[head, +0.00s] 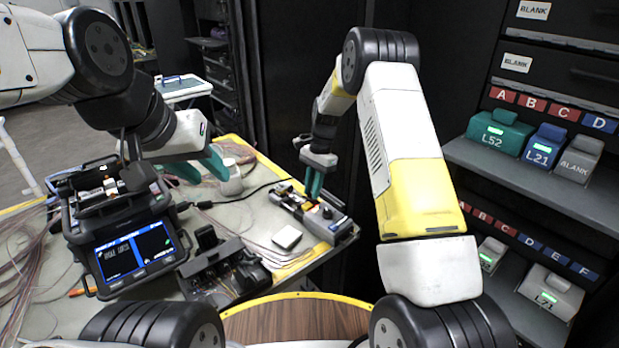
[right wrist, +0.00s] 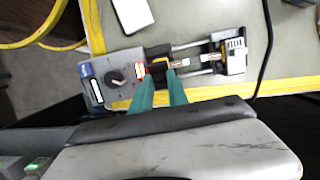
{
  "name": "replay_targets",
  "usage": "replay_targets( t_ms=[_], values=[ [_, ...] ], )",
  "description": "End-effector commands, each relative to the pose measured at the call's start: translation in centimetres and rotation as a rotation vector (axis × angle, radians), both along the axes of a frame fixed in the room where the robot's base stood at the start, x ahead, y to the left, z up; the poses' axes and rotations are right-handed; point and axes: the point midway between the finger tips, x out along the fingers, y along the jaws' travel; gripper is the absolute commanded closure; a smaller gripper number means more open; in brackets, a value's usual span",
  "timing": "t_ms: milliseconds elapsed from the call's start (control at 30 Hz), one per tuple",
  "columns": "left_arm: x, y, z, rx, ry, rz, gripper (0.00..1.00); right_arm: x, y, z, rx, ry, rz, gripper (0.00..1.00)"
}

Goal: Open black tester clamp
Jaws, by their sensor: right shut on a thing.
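The tester (head: 313,212) is a long grey device near the right edge of the work table; it also shows in the right wrist view (right wrist: 120,77) with a round black knob, a blue end and metal rails. Its black clamp (right wrist: 157,52) sits mid-body, beside a red-and-white label, partly hidden by my fingers. My right gripper (head: 316,193) points down at the tester, its teal fingers (right wrist: 160,80) shut on the black clamp. The clamp looks down, though its exact angle is hard to tell.
A fusion splicer (head: 130,245) with a lit screen stands on the left of the table. A cable runs behind the tester. Shelves with labelled boxes (head: 499,137) stand at right.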

Motion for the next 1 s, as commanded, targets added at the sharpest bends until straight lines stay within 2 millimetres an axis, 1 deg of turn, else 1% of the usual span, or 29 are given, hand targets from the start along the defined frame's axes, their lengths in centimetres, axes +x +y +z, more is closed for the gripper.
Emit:
replay_targets(
  t_ms=[33, 67, 100, 167, 467, 567, 833, 1000],
  values=[
    [0.0, 0.0, 0.0, 0.000, 0.000, 0.000, 0.64, 0.1, 0.0, 0.0, -0.001, -0.002, 0.000, 1.00],
    [0.0, 0.0, 0.0, 0.000, 0.000, 0.000, 0.64, 0.1, 0.0, 0.0, -0.001, -0.002, 0.000, 0.76],
    [0.0, 0.0, 0.0, 0.000, 0.000, 0.000, 0.64, 0.1, 0.0, 0.0, -0.001, -0.002, 0.000, 0.68],
    [0.0, 0.0, 0.0, 0.000, 0.000, 0.000, 0.64, 0.1, 0.0, 0.0, -0.001, -0.002, -0.001, 0.58],
    [0.0, 0.0, 0.0, 0.000, 0.000, 0.000, 0.64, 0.0, 0.0, 0.1, -0.001, -0.001, -0.001, 0.58],
    [0.0, 0.0, 0.0, 0.000, 0.000, 0.000, 0.64, 0.2, -0.1, 0.7, -0.001, -0.002, -0.001, 0.58],
    [0.0, 0.0, 0.0, 0.000, 0.000, 0.000, 0.64, 0.9, -0.9, 5.1, -0.001, -0.005, -0.002, 0.58],
    [0.0, 0.0, 0.0, 0.000, 0.000, 0.000, 0.64, 1.2, -1.2, 7.0, -0.001, -0.003, -0.001, 0.58]
  ],
)
